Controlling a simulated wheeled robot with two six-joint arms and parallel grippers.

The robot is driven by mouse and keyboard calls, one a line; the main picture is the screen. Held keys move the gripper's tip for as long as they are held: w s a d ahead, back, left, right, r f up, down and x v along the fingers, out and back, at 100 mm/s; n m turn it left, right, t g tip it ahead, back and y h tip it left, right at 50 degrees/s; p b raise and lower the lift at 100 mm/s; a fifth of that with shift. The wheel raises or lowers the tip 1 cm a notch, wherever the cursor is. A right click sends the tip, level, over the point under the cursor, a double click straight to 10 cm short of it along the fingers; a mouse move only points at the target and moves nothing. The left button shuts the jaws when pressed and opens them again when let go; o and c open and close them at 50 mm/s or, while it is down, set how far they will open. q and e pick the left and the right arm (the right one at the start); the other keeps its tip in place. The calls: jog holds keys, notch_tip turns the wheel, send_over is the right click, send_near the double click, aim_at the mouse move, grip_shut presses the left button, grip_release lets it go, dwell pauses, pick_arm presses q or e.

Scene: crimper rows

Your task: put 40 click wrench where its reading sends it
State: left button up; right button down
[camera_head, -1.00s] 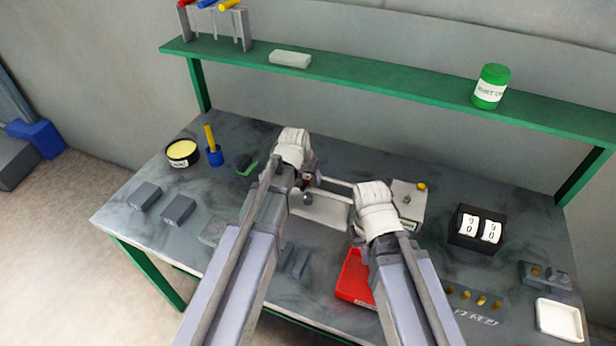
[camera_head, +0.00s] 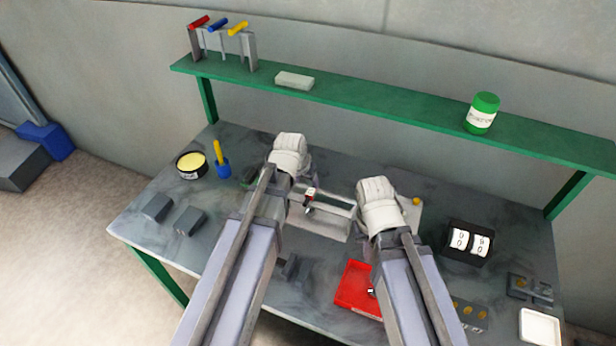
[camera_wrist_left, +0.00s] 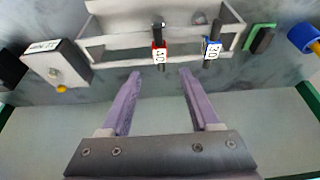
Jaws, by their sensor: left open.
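The 40 click wrench (camera_wrist_left: 160,50) has a red-edged tag reading 40 and a dark handle; it sits in the pale rack (camera_wrist_left: 120,46), and its red-marked part also shows in the head view (camera_head: 310,197). A second wrench (camera_wrist_left: 212,50) with a blue-edged tag stands beside it, its number hard to read. My left gripper (camera_wrist_left: 160,74) is open and empty, its purple fingertips just short of the rack with the red-tagged wrench ahead between their lines. My right gripper (camera_head: 382,205) is right of the rack in the head view; its fingers are hidden.
A white tester box (camera_wrist_left: 57,65) stands beside the rack. A red tray (camera_head: 352,287) lies in front, partly behind my right arm. A black two-dial box (camera_head: 469,242) and a white tray (camera_head: 540,326) stand right. Grey blocks (camera_head: 188,221) lie left. A green shelf (camera_head: 380,108) spans the back.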

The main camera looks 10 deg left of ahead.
pick_arm(q)
jog(key=s+d+g+y, duration=0.1)
jog(key=s+d, duration=0.3)
jog(key=s, duration=0.5)
jog(key=s+d+m+g+y, duration=0.1)
jog(key=s+d+g, duration=0.2)
jog(key=s, duration=0.7)
jog(key=shift+d+m+g+p, duration=0.3)
jog(key=shift+d+g+p, duration=0.15)
jog(key=shift+d, duration=0.1)
pick_arm(e)
jog(key=shift+r, duration=0.9)
